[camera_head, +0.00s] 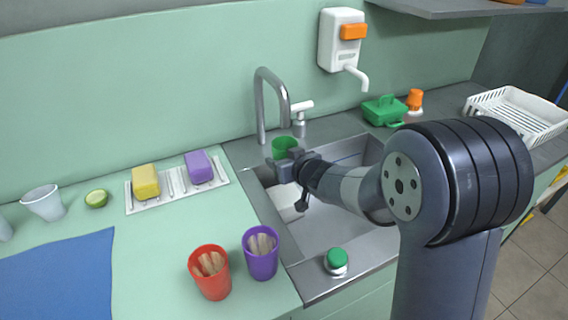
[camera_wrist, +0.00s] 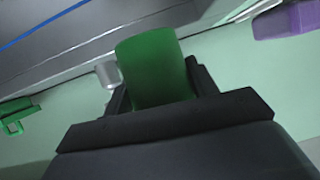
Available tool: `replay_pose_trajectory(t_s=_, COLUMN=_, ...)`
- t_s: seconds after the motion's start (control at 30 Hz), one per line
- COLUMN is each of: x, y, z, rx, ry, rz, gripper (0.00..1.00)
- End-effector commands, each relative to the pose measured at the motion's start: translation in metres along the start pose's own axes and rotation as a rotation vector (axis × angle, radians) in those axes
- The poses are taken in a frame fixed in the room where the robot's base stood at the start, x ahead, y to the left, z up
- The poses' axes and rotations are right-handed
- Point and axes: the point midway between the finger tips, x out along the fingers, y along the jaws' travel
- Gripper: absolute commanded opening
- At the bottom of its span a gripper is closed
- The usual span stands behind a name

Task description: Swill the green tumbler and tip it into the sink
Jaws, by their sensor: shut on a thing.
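The green tumbler (camera_head: 284,147) is held just below the tap's spout, over the back left of the sink (camera_head: 335,215). It looks roughly upright in the head view, and its inside cannot be seen. My gripper (camera_head: 285,163) is shut on it from the front. In the wrist view the tumbler (camera_wrist: 152,65) sits between the fingers of my gripper (camera_wrist: 155,95), its lower part hidden by them. The grey tap (camera_head: 268,100) stands behind the sink with a white-handled lever (camera_head: 300,115) beside it. No running water is discernible.
A red cup (camera_head: 210,272) and a purple cup (camera_head: 261,254) with sticks stand left of the sink. Yellow (camera_head: 146,182) and purple (camera_head: 199,167) sponges lie on a white tray (camera_head: 178,190). A white dispenser (camera_head: 340,42) hangs above. A white rack (camera_head: 520,118) is far right.

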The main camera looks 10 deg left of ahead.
Motion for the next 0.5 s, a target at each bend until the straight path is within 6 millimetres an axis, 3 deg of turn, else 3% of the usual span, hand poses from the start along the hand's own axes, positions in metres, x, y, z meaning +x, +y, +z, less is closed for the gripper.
replay_pose_trajectory(t_s=0.17, x=-0.003, y=-0.001, z=-0.012, rx=-0.001, ry=0.001, rz=0.000, gripper=0.24)
replay_pose_trajectory(t_s=0.5, x=0.013, y=-0.003, z=-0.023, rx=-0.001, ry=0.001, rz=-0.001, gripper=0.24)
